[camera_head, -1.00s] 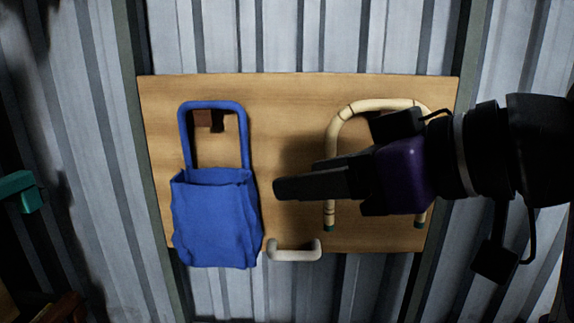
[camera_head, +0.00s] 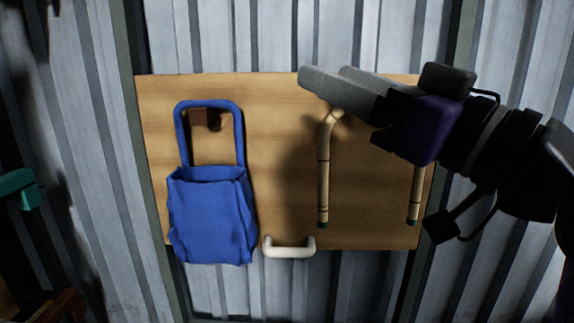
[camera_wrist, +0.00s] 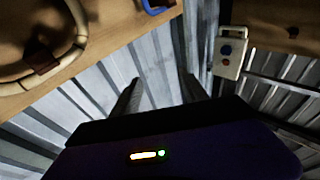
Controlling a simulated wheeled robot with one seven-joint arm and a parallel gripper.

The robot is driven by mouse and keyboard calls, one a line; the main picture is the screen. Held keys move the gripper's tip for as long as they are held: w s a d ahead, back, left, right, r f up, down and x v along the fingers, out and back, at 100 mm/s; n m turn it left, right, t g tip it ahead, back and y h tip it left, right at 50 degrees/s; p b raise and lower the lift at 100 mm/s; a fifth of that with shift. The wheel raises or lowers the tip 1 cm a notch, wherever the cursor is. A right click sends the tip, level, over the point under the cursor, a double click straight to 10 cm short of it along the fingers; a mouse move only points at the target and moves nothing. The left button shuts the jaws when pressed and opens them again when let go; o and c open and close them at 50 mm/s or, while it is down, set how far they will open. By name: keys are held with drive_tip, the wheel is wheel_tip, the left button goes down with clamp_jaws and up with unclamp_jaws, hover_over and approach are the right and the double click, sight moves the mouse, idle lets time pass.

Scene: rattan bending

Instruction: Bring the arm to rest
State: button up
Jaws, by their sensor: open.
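My gripper (camera_head: 330,84) is open and empty in the head view, pointing left in front of the upper right of a wooden board (camera_head: 280,150). In the wrist view its two fingers (camera_wrist: 160,92) stand apart with only corrugated wall between them. A bent rattan cane (camera_head: 323,175) hangs on the board's right half, its legs pointing down. My gripper and arm hide its upper bend in the head view. In the wrist view the cane (camera_wrist: 78,45) curves around a brown peg (camera_wrist: 40,60) at the upper left.
A blue bag (camera_head: 210,215) hangs on a brown peg (camera_head: 200,118) at the board's left. A white handle (camera_head: 288,248) sits at the board's lower edge. A teal object (camera_head: 18,188) is at the far left. A pale box with buttons (camera_wrist: 229,52) shows in the wrist view.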

drive_tip(key=s+d+f+m+t+h, duration=0.25)
drive_tip(key=d+f+m+h, duration=0.2)
drive_tip(key=f, duration=0.35)
drive_tip(key=s+d+f+m+t+h, duration=0.1)
drive_tip(key=d+f+m+t+h, duration=0.3)
drive_tip(key=f, duration=0.5)
drive_tip(key=s+d+f+m+t+h, duration=0.1)
drive_tip(key=s+d+f+m+h, duration=0.1)
drive_tip(key=d+f+m+h, duration=0.35)
drive_tip(key=s+f+n+g+b, duration=0.1)
drive_tip(key=s+f+n+g, duration=0.4)
drive_tip(key=s+f, duration=2.3)
drive_tip(key=s+g, duration=0.1)
drive_tip(key=g, duration=0.2)
drive_tip(key=shift+b, duration=0.35)
